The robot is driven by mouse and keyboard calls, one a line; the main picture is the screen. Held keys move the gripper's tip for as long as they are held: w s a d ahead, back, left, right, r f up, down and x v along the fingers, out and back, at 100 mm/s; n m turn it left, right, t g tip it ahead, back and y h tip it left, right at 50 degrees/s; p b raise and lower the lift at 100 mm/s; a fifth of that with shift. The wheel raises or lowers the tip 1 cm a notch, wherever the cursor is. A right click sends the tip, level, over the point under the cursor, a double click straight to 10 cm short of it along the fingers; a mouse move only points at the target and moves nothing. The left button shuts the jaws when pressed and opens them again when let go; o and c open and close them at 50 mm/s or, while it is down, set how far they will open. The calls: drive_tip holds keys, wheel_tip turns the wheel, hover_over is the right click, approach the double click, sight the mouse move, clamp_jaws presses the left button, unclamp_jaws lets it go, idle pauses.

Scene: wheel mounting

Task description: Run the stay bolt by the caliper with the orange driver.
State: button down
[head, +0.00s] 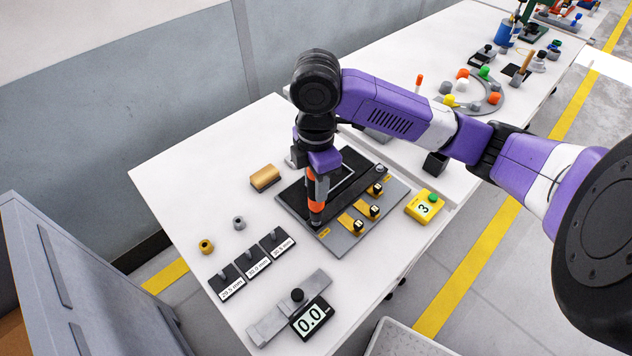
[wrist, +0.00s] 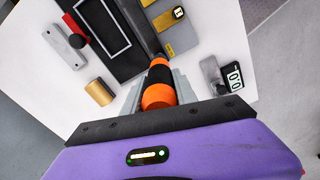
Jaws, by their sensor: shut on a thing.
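My gripper (head: 319,172) points down and is shut on the orange driver (head: 315,206), which has orange and dark bands and stands about upright. In the wrist view the driver (wrist: 159,94) lies between the grey fingers. Its lower end is over the left front part of the grey and black board (head: 290,199), nearest the caliper. Contact with a bolt cannot be told, and any stay bolt under the driver is hidden. The grey caliper (head: 263,328) lies in front of the board with a black knob and a display (head: 310,319) reading 0.0.
Small black blocks on yellow plates (head: 374,211) sit along the board's right side. A brass block (head: 264,178) lies left of it. Three labelled black gauge holders (head: 257,261) stand at front left. A yellow box (head: 424,207) with a green button stands at right.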

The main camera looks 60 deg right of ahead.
drive_tip(key=shift+r+p, duration=1.9)
drive_tip(key=shift+r, duration=0.65)
